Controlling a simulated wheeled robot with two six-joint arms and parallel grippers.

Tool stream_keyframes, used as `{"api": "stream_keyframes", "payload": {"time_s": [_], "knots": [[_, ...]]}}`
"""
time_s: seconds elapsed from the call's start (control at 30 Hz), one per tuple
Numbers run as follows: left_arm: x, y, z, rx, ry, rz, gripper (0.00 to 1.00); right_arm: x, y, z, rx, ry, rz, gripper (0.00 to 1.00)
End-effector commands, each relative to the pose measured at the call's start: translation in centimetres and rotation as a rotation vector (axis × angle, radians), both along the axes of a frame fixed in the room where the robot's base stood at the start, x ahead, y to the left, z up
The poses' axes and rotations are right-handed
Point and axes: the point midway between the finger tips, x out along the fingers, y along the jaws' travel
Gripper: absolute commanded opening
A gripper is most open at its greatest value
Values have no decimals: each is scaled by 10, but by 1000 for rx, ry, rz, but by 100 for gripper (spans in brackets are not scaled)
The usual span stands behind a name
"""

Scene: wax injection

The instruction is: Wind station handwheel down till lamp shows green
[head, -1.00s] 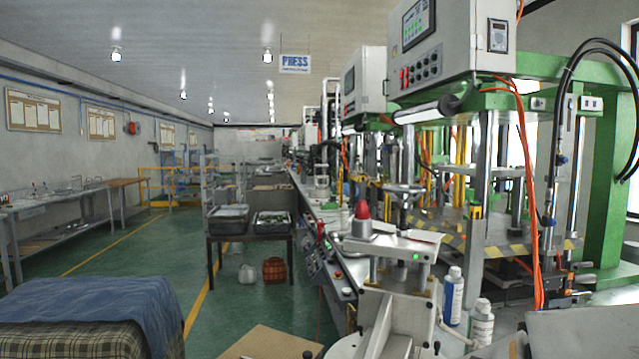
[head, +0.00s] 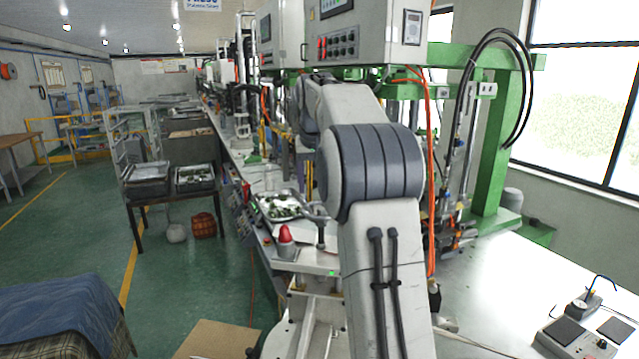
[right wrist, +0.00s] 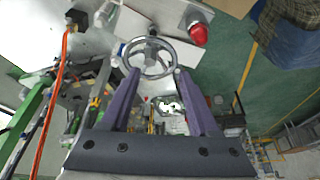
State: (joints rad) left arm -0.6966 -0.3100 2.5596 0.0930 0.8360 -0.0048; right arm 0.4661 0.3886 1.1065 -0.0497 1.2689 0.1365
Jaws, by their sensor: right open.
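The station's metal handwheel (right wrist: 150,58) shows in the right wrist view, just beyond and between the fingertips of my right gripper (right wrist: 157,72). The purple fingers are spread open and hold nothing; I cannot tell whether they touch the rim. In the head view the handwheel (head: 318,214) stands on a post over the pale station plate (head: 310,262), partly hidden by my right arm. A small lamp (head: 331,273) on the plate's front edge shows green. A red dome (head: 285,234) sits at the plate's left; it also shows in the right wrist view (right wrist: 198,34). My left gripper is out of view.
A tray of small parts (head: 281,207) lies on the bench behind the station. Green-framed presses with control boxes (head: 362,35) stand behind. A device (head: 578,335) lies on the white table at right, mostly clear. An orange hose (head: 430,180) hangs beside my arm.

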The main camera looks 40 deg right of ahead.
Motion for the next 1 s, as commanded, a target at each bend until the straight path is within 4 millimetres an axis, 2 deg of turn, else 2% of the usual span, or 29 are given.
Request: {"api": "stream_keyframes", "payload": {"time_s": [0.03, 0.17, 0.63, 0.8, 1.0], "knots": [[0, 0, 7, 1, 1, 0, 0, -2, -12, 8, -4, -4, -22, 62], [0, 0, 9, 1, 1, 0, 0, -1, -22, 4, -6, -6, -38, 62], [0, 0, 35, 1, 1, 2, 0, 23, -38, -69, -6, -5, -35, 62], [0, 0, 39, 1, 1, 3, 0, 28, -41, -83, -7, -7, -35, 62], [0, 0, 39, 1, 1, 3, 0, 29, -42, -87, -8, -9, -35, 62]]}}
